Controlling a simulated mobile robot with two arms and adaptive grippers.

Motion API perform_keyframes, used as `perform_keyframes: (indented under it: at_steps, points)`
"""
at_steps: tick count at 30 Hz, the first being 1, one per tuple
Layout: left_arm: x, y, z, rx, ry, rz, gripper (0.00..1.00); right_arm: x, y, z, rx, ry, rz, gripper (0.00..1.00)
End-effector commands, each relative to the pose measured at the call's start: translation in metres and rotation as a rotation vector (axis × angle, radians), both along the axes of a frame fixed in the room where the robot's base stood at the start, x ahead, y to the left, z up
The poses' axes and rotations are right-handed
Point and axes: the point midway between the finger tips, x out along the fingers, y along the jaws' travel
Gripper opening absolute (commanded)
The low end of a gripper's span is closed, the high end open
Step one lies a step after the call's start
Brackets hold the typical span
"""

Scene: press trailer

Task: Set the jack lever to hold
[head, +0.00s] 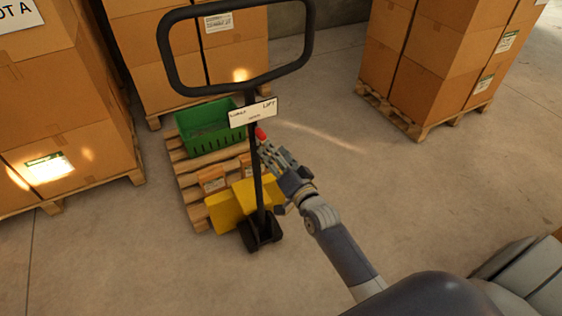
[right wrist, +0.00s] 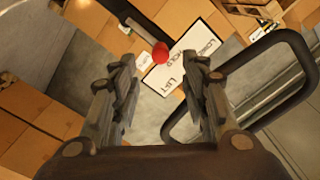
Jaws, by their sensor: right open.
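The pallet jack's black handle (head: 237,93) stands upright with a white plate (head: 252,112) lettered LOWER, HOLD and LIFT; the plate also shows in the right wrist view (right wrist: 187,62). The jack lever's red knob (head: 260,134) is just below the plate, right of the handle shaft. I cannot tell exactly which word it lines up with. My right gripper (head: 268,152) is open just below and right of the knob. In the right wrist view the red knob (right wrist: 160,52) appears between the open fingertips (right wrist: 163,65), with nothing gripped. My left gripper is out of view.
The yellow jack body (head: 226,209) sits at a wooden pallet (head: 187,180) carrying a green crate (head: 210,142) and small boxes. Stacked cartons on pallets stand left (head: 60,110), behind, and right (head: 425,60).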

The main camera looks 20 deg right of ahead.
Motion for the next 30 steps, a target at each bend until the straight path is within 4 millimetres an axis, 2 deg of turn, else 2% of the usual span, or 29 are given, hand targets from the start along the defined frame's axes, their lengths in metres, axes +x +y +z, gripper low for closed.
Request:
perform_keyframes:
  at_steps: [3, 9, 25, 28, 30]
  points:
    - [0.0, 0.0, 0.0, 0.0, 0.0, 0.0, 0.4, -0.019, -0.001, 0.0, 0.0, 0.001, -0.001, 0.41]
    - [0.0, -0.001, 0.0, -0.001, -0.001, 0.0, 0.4, -0.035, -0.002, 0.0, 0.0, 0.001, -0.001, 0.41]
    - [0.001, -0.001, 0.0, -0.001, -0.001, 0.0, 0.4, -0.036, -0.002, 0.0, 0.0, -0.001, -0.001, 0.41]
    - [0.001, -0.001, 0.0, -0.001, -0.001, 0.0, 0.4, -0.037, -0.001, -0.011, -0.011, 0.02, 0.001, 0.41]
    - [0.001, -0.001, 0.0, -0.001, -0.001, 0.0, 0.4, -0.04, 0.0, -0.033, -0.035, 0.064, 0.004, 0.41]
